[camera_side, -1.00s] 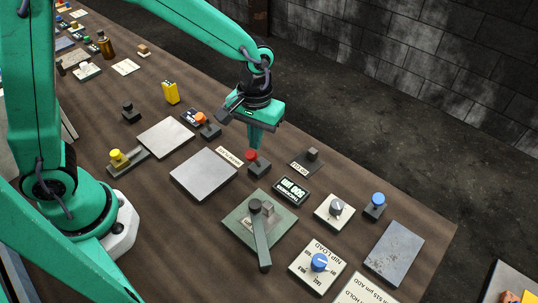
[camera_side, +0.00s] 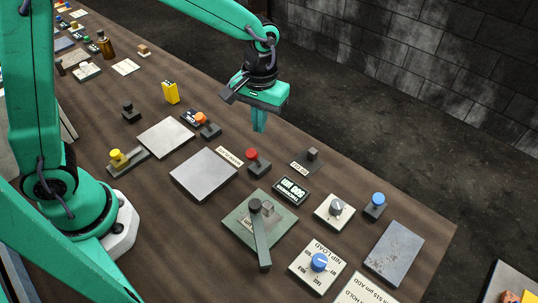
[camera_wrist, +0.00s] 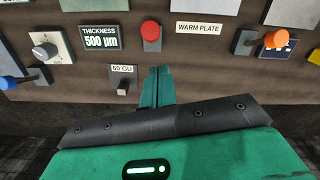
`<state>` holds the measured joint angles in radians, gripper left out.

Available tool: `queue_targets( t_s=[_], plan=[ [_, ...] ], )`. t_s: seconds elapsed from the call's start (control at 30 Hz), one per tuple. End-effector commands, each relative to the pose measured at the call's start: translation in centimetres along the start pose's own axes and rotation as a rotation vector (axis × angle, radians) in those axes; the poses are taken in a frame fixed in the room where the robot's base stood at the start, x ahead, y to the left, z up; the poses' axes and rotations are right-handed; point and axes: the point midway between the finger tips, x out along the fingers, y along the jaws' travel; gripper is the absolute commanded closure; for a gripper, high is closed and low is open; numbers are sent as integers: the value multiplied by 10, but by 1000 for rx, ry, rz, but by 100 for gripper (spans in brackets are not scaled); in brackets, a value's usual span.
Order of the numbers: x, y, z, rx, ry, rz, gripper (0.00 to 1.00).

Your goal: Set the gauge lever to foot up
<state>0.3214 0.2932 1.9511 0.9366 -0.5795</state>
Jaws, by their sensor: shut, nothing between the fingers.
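No part in view carries a readable label naming the gauge lever or foot up. A red-knobbed lever (camera_side: 252,154) stands on a dark base beside the thickness display (camera_side: 291,190). In the wrist view the red knob (camera_wrist: 150,31) is above my fingertips, and the display (camera_wrist: 100,37) reads 500 µm. A long dark lever arm (camera_side: 262,242) lies across a green plate (camera_side: 234,226), pivoting at a round dark hub. My gripper (camera_side: 259,121) is shut and empty, raised above the table behind the red knob. Its fingers also show in the wrist view (camera_wrist: 158,74).
A small grey block (camera_side: 312,154) sits on the 60 GU plate. A grey dial (camera_side: 335,207), blue-knobbed lever (camera_side: 377,201), NIP LOAD dial (camera_side: 318,262) and orange-knobbed lever (camera_side: 201,117) stand around. A metal plate (camera_side: 203,174) lies left. The table's far edge is close to my gripper.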

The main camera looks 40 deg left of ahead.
Motion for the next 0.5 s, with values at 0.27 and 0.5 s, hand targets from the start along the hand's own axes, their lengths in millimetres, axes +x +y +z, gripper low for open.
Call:
queue_targets(
  t_s=[0.27,0.5],
  plan=[
    [-26,-4,24,0,4,2,100],
    [-46,-6,44,0,5,2,100]
  ],
)
